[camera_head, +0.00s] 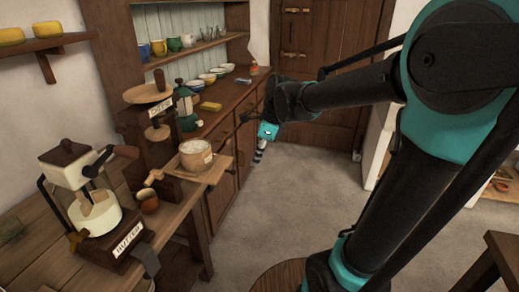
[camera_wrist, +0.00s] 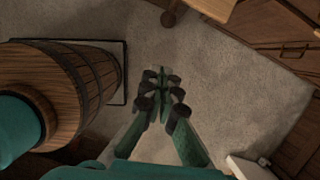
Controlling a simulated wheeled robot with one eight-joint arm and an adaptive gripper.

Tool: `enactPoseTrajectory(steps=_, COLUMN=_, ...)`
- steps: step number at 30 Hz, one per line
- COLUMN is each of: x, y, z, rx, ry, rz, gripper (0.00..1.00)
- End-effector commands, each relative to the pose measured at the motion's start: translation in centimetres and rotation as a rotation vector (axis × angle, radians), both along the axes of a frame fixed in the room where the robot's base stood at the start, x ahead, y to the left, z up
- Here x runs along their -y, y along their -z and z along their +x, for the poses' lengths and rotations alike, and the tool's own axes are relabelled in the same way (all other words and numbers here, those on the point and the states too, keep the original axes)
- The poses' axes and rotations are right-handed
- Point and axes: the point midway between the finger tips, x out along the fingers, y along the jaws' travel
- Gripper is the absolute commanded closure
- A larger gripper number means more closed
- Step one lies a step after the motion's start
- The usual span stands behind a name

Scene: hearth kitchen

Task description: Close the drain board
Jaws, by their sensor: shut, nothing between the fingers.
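A pale wooden board (camera_head: 213,173), which looks like the drain board, sticks out over the floor beside the table and cupboard in the head view. A cream tub with a pale filling (camera_head: 196,155) stands on it. A pale wooden edge at the top of the wrist view (camera_wrist: 208,10) may be part of this board. My gripper (camera_head: 259,153) is to the right of the board in the head view, in front of the cupboard, apart from the board. In the wrist view its fingers (camera_wrist: 161,86) are together and empty above the floor.
A grinder (camera_head: 92,205), a small brown cup (camera_head: 148,201) and a scale (camera_head: 150,110) crowd the left side. Bowls line the cupboard top (camera_head: 225,95). A barrel (camera_wrist: 92,75) stands left in the wrist view. Grey floor (camera_head: 310,180) lies open in the middle.

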Motion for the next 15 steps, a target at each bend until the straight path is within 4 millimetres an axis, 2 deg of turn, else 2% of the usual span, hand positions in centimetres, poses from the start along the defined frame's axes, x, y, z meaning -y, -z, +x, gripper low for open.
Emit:
enactPoseTrajectory(steps=5, x=-0.9, y=2.9, z=0.2, rx=0.001, ry=-0.003, rz=0.000, gripper=1.00)
enactPoseTrajectory(steps=9, x=-3.1, y=3.1, z=0.5, rx=0.001, ry=-0.004, rz=0.001, gripper=1.00)
enactPoseTrajectory(steps=15, x=-4.5, y=3.3, z=0.7, rx=0.001, ry=-0.002, rz=0.000, gripper=1.00)
